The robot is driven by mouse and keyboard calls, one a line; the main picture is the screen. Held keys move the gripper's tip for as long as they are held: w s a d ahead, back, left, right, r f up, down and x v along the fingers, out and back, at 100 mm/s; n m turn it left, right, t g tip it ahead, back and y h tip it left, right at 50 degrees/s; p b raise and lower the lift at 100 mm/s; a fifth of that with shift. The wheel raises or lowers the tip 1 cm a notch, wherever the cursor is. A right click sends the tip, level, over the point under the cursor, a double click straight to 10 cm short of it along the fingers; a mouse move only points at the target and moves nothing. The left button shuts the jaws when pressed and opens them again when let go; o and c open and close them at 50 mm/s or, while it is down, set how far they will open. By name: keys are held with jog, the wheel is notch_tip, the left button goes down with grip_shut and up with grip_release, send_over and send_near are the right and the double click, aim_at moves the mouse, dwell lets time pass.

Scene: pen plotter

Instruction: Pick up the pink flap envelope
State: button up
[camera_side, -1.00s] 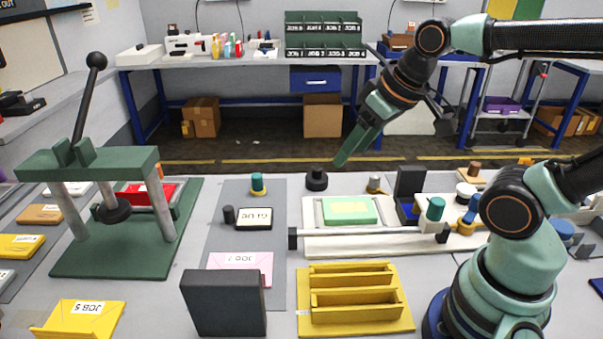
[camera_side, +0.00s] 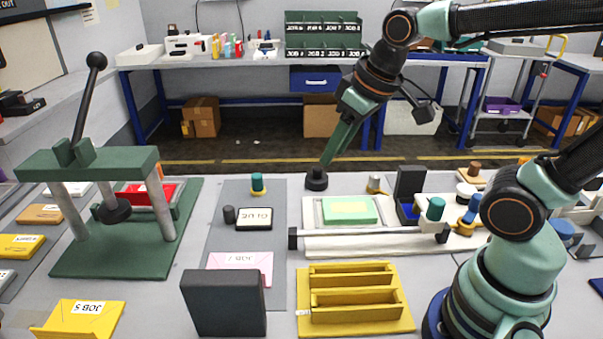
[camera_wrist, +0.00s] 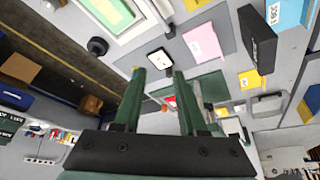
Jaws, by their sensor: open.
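The pink flap envelope (camera_side: 241,264) lies flat on the grey mat, behind the dark upright block, which hides part of its near edge. It bears a white label. It also shows in the wrist view (camera_wrist: 202,43), right of the small dark-framed plate. My gripper (camera_side: 324,160) is high over the far side of the bench, behind and right of the envelope, well apart from it. In the wrist view the two green fingers of my gripper (camera_wrist: 158,72) stand apart with nothing between them.
A dark block (camera_side: 224,303) stands just in front of the envelope. A yellow slotted rack (camera_side: 357,322) is at its right. A dark-framed plate (camera_side: 254,218) lies behind it. A green lever press (camera_side: 85,165) stands at left. A black knob (camera_side: 317,180) is near my fingertips.

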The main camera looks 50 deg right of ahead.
jog(key=w+a+f+n+g, duration=0.35)
jog(key=w+a, duration=0.25)
jog(key=a, duration=0.3)
jog(key=n+g, duration=0.1)
jog(key=n, duration=0.3)
send_over(238, 264)
jog(key=s+a, duration=0.3)
jog(key=s, duration=0.2)
notch_tip(238, 264, down, 8)
jog(key=f, duration=1.2)
jog(key=shift+w+a+f, duration=0.15)
jog(key=shift+w+a, duration=0.05)
jog(key=shift+w, duration=0.1)
grip_shut()
